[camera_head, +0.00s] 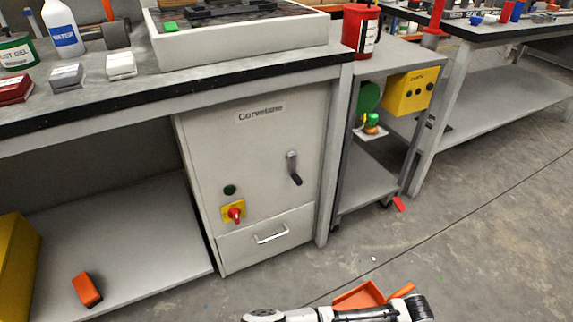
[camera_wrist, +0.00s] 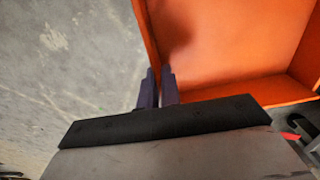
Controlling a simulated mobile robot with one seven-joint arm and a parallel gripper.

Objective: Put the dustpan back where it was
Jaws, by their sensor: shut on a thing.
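The orange dustpan (camera_head: 360,296) shows at the bottom of the head view, beside the white and black end of my arm. In the wrist view the dustpan (camera_wrist: 225,40) fills the upper right, with its raised walls at the left and right. My gripper (camera_wrist: 159,78) has its two dark fingers close together at the dustpan's left wall. It is shut on the dustpan, though the exact contact is partly hidden. The dustpan is over the bare floor in front of the cabinet.
A grey cabinet (camera_head: 262,165) stands under the workbench (camera_head: 190,75). A lower shelf (camera_head: 150,245) at left holds a small orange object (camera_head: 87,289). A cart (camera_head: 367,182) stands at right, with a red piece (camera_head: 399,204) by its base. The concrete floor (camera_head: 480,240) at right is open.

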